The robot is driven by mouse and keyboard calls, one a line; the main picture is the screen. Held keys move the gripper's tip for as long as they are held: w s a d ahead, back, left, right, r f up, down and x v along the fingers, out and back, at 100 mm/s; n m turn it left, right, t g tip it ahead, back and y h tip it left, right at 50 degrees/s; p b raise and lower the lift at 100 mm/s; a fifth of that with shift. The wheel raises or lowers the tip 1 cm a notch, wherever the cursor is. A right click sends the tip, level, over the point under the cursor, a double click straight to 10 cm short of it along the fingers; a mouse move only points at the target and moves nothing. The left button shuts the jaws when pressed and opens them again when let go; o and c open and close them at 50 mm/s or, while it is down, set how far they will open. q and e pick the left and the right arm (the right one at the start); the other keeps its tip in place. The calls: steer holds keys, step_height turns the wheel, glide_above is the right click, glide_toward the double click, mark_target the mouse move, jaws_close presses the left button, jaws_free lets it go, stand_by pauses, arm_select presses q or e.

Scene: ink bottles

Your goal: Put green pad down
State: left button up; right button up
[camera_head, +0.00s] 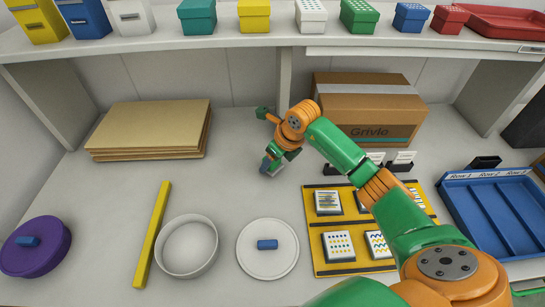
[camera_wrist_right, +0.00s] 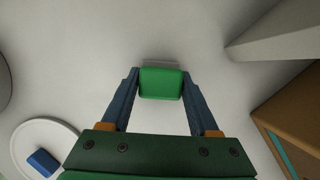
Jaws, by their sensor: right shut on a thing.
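The green pad (camera_wrist_right: 161,83) is a small green block with rounded edges, seen in the right wrist view. My right gripper (camera_wrist_right: 160,88) is shut on it, with a blue finger on each side. In the head view my right gripper (camera_head: 270,168) is low over the bare middle of the table, behind the white round lid; the pad cannot be made out there. Whether the pad touches the table is hard to tell. My left gripper is not in view.
The white lid (camera_head: 250,262) has a blue handle (camera_head: 267,244). A yellow mat (camera_head: 318,262) and blue tray (camera_head: 455,185) are right. A cardboard box (camera_head: 340,105) stands behind.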

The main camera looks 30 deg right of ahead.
steer(key=shift+f, duration=0.45)
steer(key=o, duration=1)
steer(key=shift+f+b, duration=0.1)
steer(key=shift+b, duration=0.2)
steer(key=o, duration=0.4)
steer(key=shift+o, duration=0.2)
